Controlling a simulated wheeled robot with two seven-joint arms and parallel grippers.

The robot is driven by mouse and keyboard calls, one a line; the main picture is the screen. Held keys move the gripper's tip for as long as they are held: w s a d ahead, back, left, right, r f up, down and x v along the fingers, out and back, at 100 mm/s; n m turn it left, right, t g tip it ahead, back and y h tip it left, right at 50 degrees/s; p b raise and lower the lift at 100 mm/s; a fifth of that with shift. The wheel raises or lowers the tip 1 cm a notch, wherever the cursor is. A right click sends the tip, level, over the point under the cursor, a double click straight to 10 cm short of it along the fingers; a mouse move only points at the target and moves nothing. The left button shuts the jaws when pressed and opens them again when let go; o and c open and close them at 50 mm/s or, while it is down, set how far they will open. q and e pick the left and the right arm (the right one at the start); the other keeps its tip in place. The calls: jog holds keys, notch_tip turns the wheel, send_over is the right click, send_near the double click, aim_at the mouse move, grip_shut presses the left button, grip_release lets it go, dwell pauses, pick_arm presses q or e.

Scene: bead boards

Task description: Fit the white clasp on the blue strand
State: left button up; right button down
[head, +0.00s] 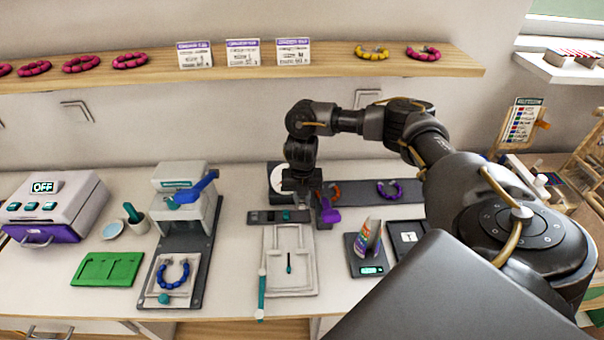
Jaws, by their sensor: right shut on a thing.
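The blue strand (186,278) lies in an open loop, its gap at the top. It rests on the pale plate at the front of the grey press stand on the left. My right gripper (302,195) points down over the dark strip at the back middle, far to the right of the blue strand. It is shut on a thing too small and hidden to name. I cannot make out the white clasp for certain. My left gripper is not in view.
The press (183,190) with a blue lever stands behind the blue strand. A green tray (108,269) lies left of it. A white board (305,280) lies in the middle. A purple strand (388,192) and small scale (370,269) are on the right.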

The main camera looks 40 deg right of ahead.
jog(key=shift+r+p, duration=0.75)
jog(key=shift+r, duration=0.15)
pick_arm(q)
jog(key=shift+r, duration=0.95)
pick_arm(e)
jog(key=shift+a, duration=0.15)
